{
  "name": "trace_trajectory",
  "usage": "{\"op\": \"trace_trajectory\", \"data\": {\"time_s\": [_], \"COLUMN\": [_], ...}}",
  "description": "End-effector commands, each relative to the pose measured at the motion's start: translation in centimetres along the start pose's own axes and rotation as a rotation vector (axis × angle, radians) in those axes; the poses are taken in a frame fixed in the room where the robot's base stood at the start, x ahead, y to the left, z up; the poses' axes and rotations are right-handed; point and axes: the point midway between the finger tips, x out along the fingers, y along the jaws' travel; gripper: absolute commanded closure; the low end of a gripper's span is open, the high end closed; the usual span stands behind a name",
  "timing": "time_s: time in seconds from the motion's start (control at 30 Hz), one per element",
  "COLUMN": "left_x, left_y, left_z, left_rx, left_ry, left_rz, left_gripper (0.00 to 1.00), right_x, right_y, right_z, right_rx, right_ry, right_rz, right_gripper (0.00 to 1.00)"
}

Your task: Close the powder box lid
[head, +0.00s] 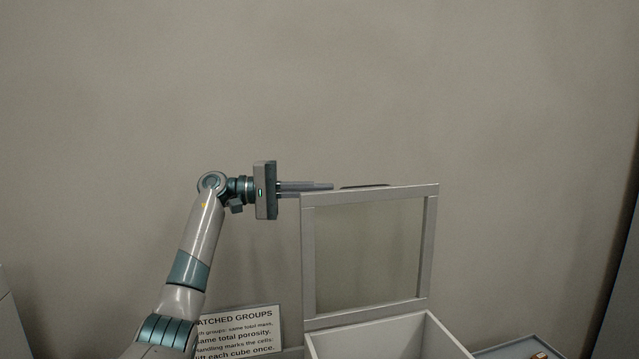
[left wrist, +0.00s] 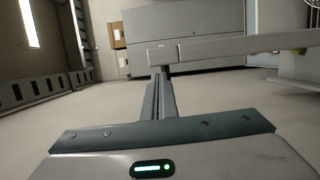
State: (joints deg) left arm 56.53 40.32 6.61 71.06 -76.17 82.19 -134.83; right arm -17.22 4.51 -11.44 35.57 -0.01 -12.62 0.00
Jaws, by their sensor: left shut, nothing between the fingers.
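The powder box (head: 405,336) is a pale open-topped box at the bottom of the head view. Its lid (head: 432,245), a pale frame around a see-through pane, stands raised, nearly upright, at the back of the box. A thin dark strip (head: 365,186) shows at the lid's top edge. My left gripper (head: 331,185) is shut and empty, pointing right at the lid's upper left corner; I cannot tell whether it touches. In the left wrist view, the shut fingers (left wrist: 157,78) end close to a pale rail of the lid (left wrist: 225,45). My right gripper is not in view.
A printed sign (head: 238,330) stands left of the box, beside my left arm. A grey-blue tray (head: 500,352) with a small brownish item lies at the lower right. A plain wall is behind. The air above the box and right of the lid is clear.

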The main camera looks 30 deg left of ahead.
Motion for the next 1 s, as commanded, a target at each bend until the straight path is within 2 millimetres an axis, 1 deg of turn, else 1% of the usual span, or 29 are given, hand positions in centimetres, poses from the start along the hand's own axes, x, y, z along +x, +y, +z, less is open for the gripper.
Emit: {"op": "trace_trajectory", "data": {"time_s": [0.03,0.2,0.67,0.87,1.0], "left_x": [0.1,0.2,0.2,0.4,0.7], "left_y": [0.2,0.1,0.0,-0.2,-0.3], "left_z": [0.3,0.8,0.9,1.5,2.4], "left_rx": [0.001,0.001,0.003,0.025,0.058], "left_ry": [-0.001,0.0,0.001,0.001,-0.001], "left_rz": [0.0,0.0,0.0,-0.005,-0.015], "left_gripper": [1.0,1.0,1.0,1.0,1.0], "right_x": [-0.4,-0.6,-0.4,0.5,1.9], "right_y": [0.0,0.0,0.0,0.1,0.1], "right_z": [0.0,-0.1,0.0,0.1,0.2], "right_rx": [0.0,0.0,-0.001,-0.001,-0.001], "right_ry": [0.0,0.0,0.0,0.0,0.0], "right_rz": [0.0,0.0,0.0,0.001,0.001], "right_gripper": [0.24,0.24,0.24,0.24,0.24]}}
